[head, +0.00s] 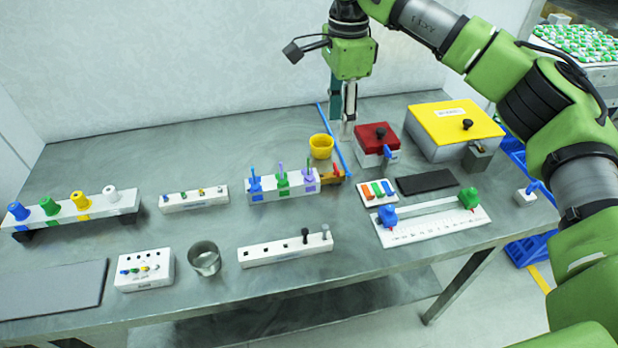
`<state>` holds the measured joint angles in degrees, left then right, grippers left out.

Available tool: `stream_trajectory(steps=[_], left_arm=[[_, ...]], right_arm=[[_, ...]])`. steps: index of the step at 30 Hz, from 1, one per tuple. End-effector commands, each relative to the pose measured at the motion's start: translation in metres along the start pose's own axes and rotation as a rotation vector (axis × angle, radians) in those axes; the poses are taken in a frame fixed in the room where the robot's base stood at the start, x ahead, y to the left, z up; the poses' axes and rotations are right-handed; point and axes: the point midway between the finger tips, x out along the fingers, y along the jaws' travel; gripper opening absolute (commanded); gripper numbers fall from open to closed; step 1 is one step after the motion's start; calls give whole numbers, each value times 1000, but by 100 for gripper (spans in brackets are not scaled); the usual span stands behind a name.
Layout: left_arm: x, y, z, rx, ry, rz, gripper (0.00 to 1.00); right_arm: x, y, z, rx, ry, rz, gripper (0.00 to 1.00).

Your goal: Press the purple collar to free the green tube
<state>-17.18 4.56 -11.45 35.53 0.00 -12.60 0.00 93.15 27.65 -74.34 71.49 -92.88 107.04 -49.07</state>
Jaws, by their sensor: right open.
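A white block (268,194) stands mid-table with three coloured collars on it, each with a thin tube rising from it. The purple collar (310,175) is at its right end, with the green tube (308,162) standing upright in it. A green collar with a purple tube is in the middle, and a blue collar with a blue tube is at the left. My right gripper (342,128) points down behind and right of the block, apart from the purple collar. It is open, with nothing seen between its fingers. My left gripper is not in view.
A red-topped box (376,143) and a yellow-topped box (455,130) stand to the right. A metal cup (205,259) is in front. The back left is clear.

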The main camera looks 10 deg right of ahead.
Motion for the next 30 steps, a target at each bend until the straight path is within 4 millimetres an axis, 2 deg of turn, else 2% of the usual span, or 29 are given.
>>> stream_trajectory(steps=[13, 14, 18, 19, 30], left_arm=[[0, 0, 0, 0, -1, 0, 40], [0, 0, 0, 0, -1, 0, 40], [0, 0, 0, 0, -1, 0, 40], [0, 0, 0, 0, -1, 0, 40], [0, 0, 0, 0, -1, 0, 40]], right_arm=[[0, 0, 0, 0, 0, 0, 42], [0, 0, 0, 0, 0, 0, 39], [0, 0, 0, 0, 0, 0, 3], [0, 0, 0, 0, 0, 0, 0], [0, 0, 0, 0, 0, 0, 0]])
